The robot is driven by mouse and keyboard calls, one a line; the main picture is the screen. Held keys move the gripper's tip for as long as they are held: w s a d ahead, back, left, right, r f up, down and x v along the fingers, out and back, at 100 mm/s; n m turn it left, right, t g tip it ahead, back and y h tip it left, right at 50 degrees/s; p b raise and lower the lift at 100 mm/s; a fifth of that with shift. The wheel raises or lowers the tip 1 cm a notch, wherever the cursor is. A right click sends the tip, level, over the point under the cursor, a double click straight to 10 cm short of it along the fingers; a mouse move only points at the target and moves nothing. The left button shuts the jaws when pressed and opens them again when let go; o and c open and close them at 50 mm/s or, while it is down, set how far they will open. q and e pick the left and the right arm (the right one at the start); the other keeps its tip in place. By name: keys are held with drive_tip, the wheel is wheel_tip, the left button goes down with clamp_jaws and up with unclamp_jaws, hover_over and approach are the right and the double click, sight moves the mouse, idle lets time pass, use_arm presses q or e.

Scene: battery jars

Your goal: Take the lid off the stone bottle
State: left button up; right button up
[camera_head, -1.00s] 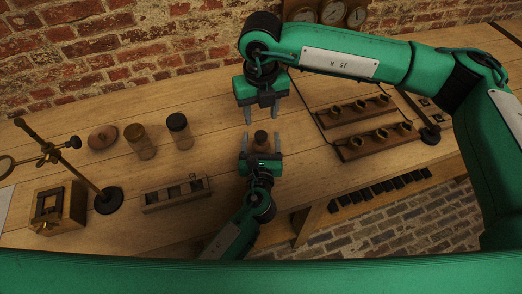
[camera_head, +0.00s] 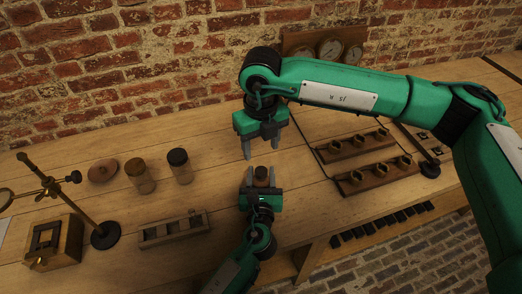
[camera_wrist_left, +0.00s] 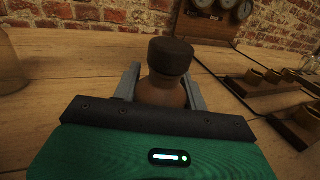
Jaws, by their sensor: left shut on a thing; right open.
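The stone bottle (camera_wrist_left: 163,92) is a brown bottle with a dark round lid (camera_wrist_left: 170,55). It stands upright between the fingers of my left gripper (camera_wrist_left: 163,88), which is shut on its body below the lid. In the head view the bottle (camera_head: 261,176) shows as a small brown shape between the left gripper's fingers (camera_head: 261,182). My right gripper (camera_head: 262,147) is open and empty, its fingers pointing down, behind the bottle in the picture and apart from it. The bottle's base is hidden.
Two jars (camera_head: 140,176) (camera_head: 180,166), a round brown piece (camera_head: 103,171), a slotted wooden block (camera_head: 174,229) and a stand (camera_head: 104,235) are on the left. Wooden racks (camera_head: 355,145) (camera_head: 377,177) are on the right. Bare table lies between.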

sight(261, 170)
wheel_tip(261, 170, down, 9)
drive_tip(key=n, duration=0.5)
drive_tip(key=shift+r+n, duration=0.2)
drive_tip(key=shift+n, duration=0.1)
drive_tip(key=shift+c, duration=0.3)
drive_tip(key=c, duration=1.2)
drive_tip(key=shift+o, duration=0.2)
drive_tip(key=shift+r, duration=0.15)
drive_tip(key=shift+r, duration=1)
